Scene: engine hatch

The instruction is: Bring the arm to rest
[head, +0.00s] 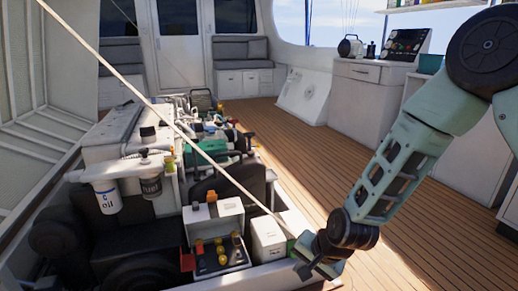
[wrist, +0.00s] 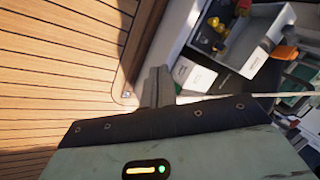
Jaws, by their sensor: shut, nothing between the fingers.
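My gripper (head: 306,268) hangs at the lower middle right of the head view, at the end of my green arm, which reaches down from the upper right. It is beside the near right corner of the engine hatch, close to a white box (head: 268,238). In the wrist view the fingers of my gripper (wrist: 157,80) are together and hold nothing. They point toward the wooden hatch edge (wrist: 142,45). Whether the gripper touches the edge or the box, I cannot tell.
The open hatch holds an engine (head: 205,140), a white oil filter (head: 106,197) and a box with yellow knobs (head: 218,255). A thin pale line (head: 165,120) slants across the hatch toward my gripper. Plank floor (head: 310,165) is clear to the right. A white counter (head: 357,95) stands behind.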

